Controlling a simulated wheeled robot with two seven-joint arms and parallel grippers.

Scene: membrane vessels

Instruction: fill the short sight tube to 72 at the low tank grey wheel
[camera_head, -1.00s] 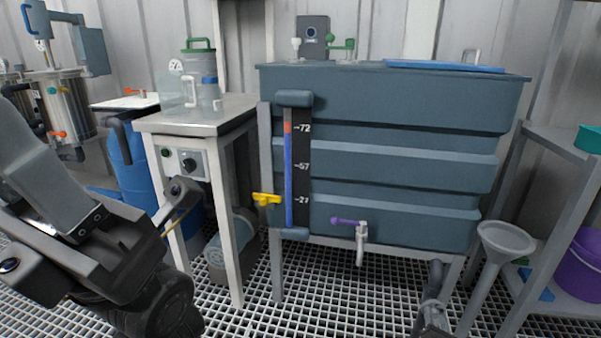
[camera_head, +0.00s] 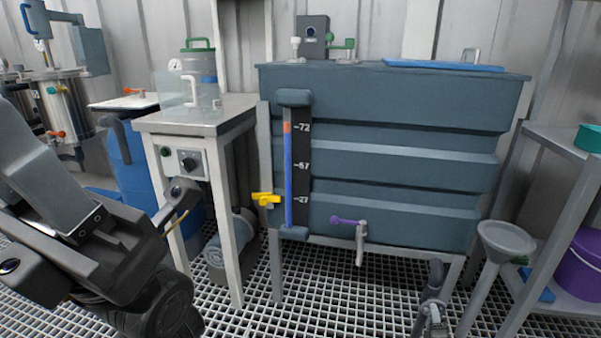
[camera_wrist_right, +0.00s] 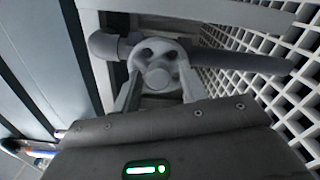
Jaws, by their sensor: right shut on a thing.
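The sight tube (camera_head: 288,180) stands upright on the front of the blue-grey tank (camera_head: 400,145). Its blue column reaches up to a short orange band beside the 72 mark; the scale (camera_head: 302,165) also shows lower marks. The grey wheel (camera_wrist_right: 158,72) sits at a pipe elbow in the right wrist view. My right gripper (camera_wrist_right: 157,85) is shut on it, one finger on each side of the hub.
A yellow handle (camera_head: 266,198) is beside the tube's lower end. A purple-handled tap (camera_head: 350,221) is on the tank front. A funnel (camera_head: 506,240) stands to the right, near a shelf with a purple bucket (camera_head: 582,262). A steel table (camera_head: 195,115) is left of the tank.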

